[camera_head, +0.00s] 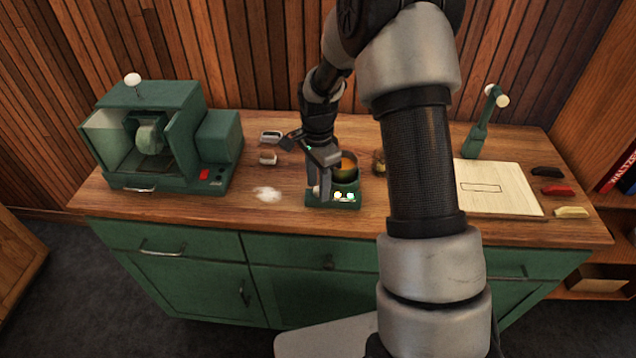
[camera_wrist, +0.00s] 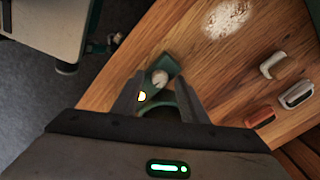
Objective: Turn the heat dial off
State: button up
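A small green heater (camera_head: 346,203) stands near the front edge of the counter, with a dark pot of orange contents (camera_head: 347,164) on it. Bright spots glow on its front.
A large green machine (camera_head: 150,140) stands left on the counter. White powder (camera_head: 267,194) and small blocks (camera_head: 268,158) lie left of the heater. A pale board (camera_head: 500,190) and a green upright tool (camera_head: 476,138) are at the right. My arm hides the counter's middle right.

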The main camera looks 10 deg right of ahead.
jog(key=shift+c, duration=0.5)
grip_shut()
jog(key=shift+n, duration=0.4)
jog(key=n+b, duration=0.1)
jog(key=n, duration=0.2)
jog(key=shift+n, duration=0.3)
jog(key=n+b, duration=0.1)
jog(key=n, duration=0.9)
jog(key=shift+n+b, duration=0.35)
jog(key=shift+n, duration=0.05)
jog(key=n, duration=0.4)
jog(key=shift+n, duration=0.3)
